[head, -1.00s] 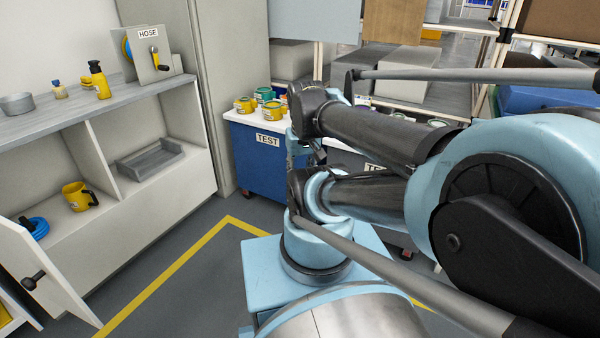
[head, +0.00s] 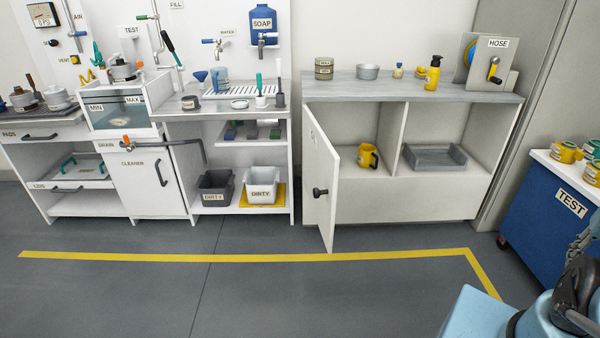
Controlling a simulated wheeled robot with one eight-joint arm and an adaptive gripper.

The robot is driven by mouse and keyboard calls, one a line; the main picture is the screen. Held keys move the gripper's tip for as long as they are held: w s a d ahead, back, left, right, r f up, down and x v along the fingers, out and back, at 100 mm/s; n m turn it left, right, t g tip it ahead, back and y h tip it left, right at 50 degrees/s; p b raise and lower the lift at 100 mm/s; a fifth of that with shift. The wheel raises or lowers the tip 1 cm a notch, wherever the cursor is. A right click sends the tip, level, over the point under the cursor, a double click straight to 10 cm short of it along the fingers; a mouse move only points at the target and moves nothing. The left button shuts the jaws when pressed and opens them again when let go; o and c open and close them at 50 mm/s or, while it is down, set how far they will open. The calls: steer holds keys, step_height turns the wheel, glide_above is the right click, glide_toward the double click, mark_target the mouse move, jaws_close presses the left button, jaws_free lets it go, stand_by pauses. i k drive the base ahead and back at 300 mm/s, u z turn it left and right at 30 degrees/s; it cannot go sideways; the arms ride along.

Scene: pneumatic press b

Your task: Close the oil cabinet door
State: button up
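The oil cabinet (head: 425,200) is a white cabinet with a grey top, right of centre in the head view. I read the white door (head: 323,170) on its left side as the oil cabinet door. The door stands open, swung out into the room from the cabinet's left edge. A dark knob handle (head: 320,192) sits on the door near its free edge. My gripper is out of view. Only part of my arm and blue base shows at the bottom right, well away from the door.
Inside the cabinet are a yellow mug (head: 367,157) and a grey tray (head: 435,156). A blue TEST cart (head: 540,215) stands at the right. The grey floor (head: 250,295) in front is clear, with a yellow line.

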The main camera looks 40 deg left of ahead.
mark_target(321, 162)
steer(key=u, duration=0.5)
steer(key=k, duration=0.7)
steer(key=u, duration=1)
steer(key=k, duration=0.6)
steer(key=u, duration=0.6)
steer(key=i, duration=1.75)
steer(key=z, duration=0.7)
